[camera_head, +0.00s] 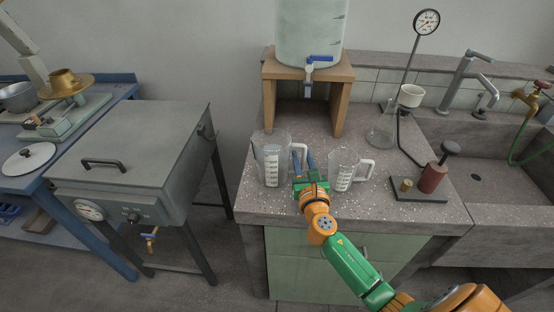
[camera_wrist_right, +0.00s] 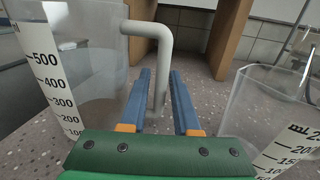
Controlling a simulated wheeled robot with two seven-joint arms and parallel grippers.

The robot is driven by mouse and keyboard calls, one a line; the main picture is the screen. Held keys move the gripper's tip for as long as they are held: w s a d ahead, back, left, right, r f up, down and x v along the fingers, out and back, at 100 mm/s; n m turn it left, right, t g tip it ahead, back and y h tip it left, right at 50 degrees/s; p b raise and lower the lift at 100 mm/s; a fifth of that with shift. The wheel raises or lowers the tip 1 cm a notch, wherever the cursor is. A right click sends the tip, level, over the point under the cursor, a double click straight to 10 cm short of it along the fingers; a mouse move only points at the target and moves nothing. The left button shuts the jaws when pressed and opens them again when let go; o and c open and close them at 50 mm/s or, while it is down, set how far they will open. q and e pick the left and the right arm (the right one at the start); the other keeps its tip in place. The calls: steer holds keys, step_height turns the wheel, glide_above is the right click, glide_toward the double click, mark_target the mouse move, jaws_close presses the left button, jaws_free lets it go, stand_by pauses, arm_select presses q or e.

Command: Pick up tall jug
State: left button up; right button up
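The tall jug (camera_head: 271,160), clear with a white measuring scale and a grey-white handle, stands upright near the front left of the concrete bench. In the right wrist view the jug (camera_wrist_right: 95,75) fills the left side. My right gripper (camera_head: 303,165) is just right of it at its handle. In the right wrist view the two blue fingers (camera_wrist_right: 160,95) are apart, with the upright bar of the handle (camera_wrist_right: 161,65) between them. A gap shows between the handle and the right finger; contact with the left finger is unclear. My left gripper is not in view.
A shorter clear jug (camera_head: 343,172) stands close to the right of my gripper. Behind is a wooden stand (camera_head: 342,100) with a water tank (camera_head: 310,30). A flask (camera_head: 382,130) and a dark base with a red cylinder (camera_head: 432,178) are further right. A sink is at far right.

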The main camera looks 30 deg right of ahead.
steer(key=shift+f+x, duration=0.2)
steer(key=shift+x, duration=0.65)
steer(key=shift+s+r, duration=0.1)
steer(key=shift+s, duration=0.05)
jaws_close()
stand_by(0.5)
